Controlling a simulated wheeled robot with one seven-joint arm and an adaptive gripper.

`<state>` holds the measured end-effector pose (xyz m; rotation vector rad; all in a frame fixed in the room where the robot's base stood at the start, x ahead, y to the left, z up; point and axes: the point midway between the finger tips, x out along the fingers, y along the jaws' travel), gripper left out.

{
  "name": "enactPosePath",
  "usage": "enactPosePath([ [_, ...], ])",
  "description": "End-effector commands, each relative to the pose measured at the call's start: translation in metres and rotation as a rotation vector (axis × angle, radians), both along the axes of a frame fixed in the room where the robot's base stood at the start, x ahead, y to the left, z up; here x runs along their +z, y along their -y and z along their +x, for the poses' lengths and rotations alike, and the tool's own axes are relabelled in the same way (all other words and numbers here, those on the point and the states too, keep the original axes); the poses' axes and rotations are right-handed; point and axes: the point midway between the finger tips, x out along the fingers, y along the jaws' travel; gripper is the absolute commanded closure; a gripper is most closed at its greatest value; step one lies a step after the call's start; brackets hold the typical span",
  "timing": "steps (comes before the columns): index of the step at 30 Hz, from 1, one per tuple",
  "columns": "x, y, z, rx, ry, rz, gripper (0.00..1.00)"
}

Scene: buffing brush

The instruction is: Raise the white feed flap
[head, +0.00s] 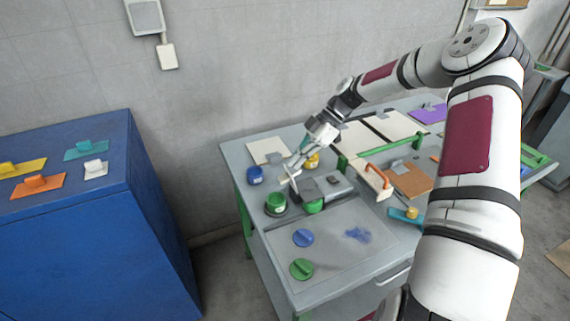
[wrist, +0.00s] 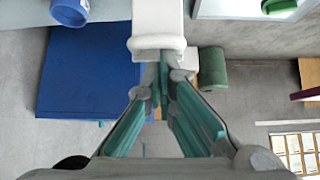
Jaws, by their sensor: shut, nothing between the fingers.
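The white feed flap (wrist: 158,22) shows at the top middle of the wrist view as a pale upright piece with a rounded lip. In the head view it appears as a small white strip (head: 294,188) by the grey buffing unit (head: 309,189). My gripper (head: 289,169) is close above it, pointing down and left. In the wrist view the teal-padded fingers (wrist: 160,80) are shut with nothing between them, right at the flap's lip. I cannot tell whether they touch it. A green roller-like cylinder (wrist: 212,68) is right of the lip.
A green frame with an orange handle (head: 378,174) is to the right. A blue cabinet (head: 90,230) stands left.

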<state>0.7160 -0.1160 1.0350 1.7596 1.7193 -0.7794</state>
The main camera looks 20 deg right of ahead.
Motion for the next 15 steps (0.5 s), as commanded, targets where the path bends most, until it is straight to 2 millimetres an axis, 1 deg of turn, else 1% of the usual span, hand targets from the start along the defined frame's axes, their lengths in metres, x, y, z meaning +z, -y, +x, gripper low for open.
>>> enactPosePath([
  [1, -0.004, 0.007, 0.002, -0.006, -0.001, 0.046, 1.00],
  [3, -0.005, 0.014, 0.002, -0.005, -0.001, 0.105, 1.00],
  [10, -0.008, 0.031, 0.002, -0.002, -0.001, 0.266, 1.00],
  [15, -0.009, 0.040, 0.001, 0.001, -0.001, 0.270, 1.00],
])
